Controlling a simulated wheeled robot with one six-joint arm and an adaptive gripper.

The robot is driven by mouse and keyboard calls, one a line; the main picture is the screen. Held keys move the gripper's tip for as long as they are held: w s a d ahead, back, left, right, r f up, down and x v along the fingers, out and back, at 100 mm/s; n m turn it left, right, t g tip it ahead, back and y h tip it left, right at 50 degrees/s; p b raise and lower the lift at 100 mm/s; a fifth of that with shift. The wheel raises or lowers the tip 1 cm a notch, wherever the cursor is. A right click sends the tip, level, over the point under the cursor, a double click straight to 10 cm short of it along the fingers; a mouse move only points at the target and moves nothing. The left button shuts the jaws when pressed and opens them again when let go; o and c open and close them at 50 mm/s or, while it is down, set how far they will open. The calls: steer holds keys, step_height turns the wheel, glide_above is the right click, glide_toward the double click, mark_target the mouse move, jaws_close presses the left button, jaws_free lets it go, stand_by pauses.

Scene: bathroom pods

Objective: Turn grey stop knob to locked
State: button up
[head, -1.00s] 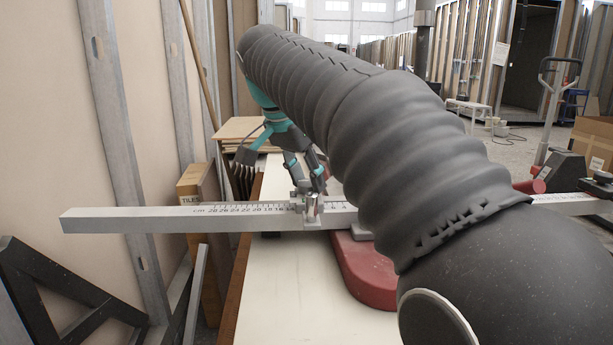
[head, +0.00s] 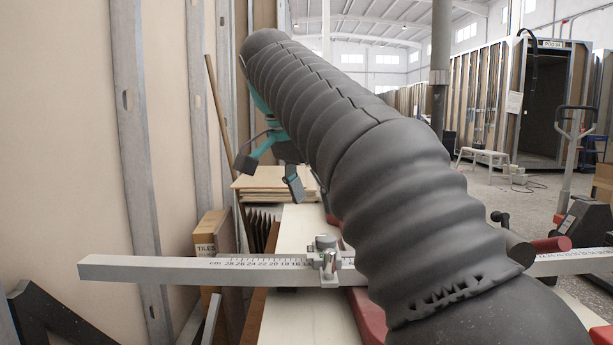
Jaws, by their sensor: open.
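The grey stop knob (head: 325,243) sits on top of a metal stop block (head: 328,268) clamped on a grey ruler fence (head: 180,268) with a centimetre scale. I cannot tell the knob's exact turn from here. My gripper (head: 270,170), teal with dark fingers, is above and behind the knob, apart from it. Its fingers are spread and nothing shows between them. My dark arm hides part of the gripper and the right middle of the fence.
A white bench top (head: 285,318) lies under the fence, with a red machine base (head: 366,315) partly behind my arm. Stacked boards (head: 262,180) and a cardboard tile box (head: 211,240) stand at the left. A stud wall closes the left side.

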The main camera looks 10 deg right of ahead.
steer(key=shift+v, duration=2)
steer(key=shift+s, duration=0.15)
